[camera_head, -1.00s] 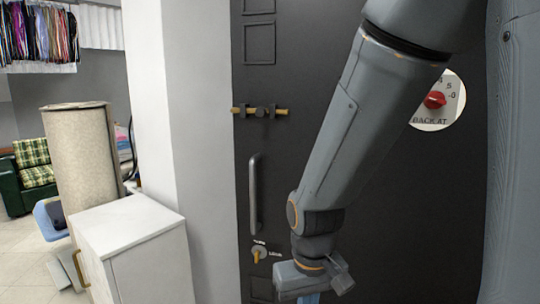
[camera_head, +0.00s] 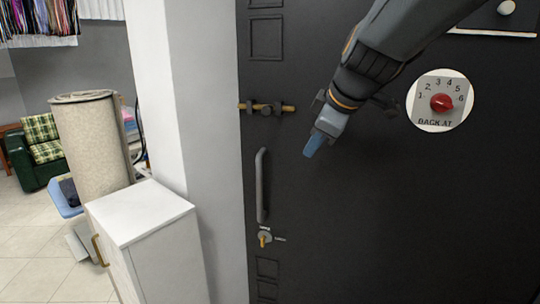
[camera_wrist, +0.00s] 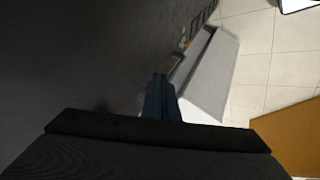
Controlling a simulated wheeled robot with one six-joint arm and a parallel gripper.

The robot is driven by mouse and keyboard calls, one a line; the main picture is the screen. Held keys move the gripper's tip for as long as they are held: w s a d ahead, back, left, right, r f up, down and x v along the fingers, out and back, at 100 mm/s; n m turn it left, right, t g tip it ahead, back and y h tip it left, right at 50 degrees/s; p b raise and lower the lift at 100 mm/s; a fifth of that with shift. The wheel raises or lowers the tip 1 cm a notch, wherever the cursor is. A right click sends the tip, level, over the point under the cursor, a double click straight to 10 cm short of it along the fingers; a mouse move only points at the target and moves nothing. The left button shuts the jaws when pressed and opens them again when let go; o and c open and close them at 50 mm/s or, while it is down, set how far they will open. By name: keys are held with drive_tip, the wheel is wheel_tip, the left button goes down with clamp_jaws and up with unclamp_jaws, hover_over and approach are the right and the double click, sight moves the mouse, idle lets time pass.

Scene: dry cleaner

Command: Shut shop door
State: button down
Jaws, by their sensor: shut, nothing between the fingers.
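The shop door (camera_head: 400,210) is a large dark panel filling the right of the head view. Its left edge runs beside a pale wall post; I cannot tell whether it is fully shut. It carries a grey upright pull handle (camera_head: 261,187), a brass bolt (camera_head: 267,107) above it and a lock with a brass key or knob (camera_head: 265,238) below. My gripper (camera_head: 313,146) is shut and empty, pointing down in front of the door, right of and slightly above the handle. In the wrist view its blue fingers (camera_wrist: 160,97) are together beside a dark surface.
A round "BACK AT" sign (camera_head: 441,101) with a red dial is on the door. A beige roll (camera_head: 92,140) and green armchair (camera_head: 35,155) stand further left. Tiled floor is open there.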

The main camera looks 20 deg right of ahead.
sight(301, 162)
drive_tip(key=x, duration=0.3)
drive_tip(key=w+d+p+x, duration=0.1)
drive_tip(key=x, duration=0.3)
drive_tip(key=p+x, duration=0.1)
drive_tip(key=x, duration=0.3)
drive_tip(key=shift+w+d+r, duration=0.15)
drive_tip(key=shift+d+r, duration=0.05)
drive_tip(key=shift+r, duration=0.2)
drive_tip(key=shift+w+d+p, duration=0.4)
drive_tip(key=shift+w, duration=0.3)
drive_tip(key=shift+d, duration=0.1)
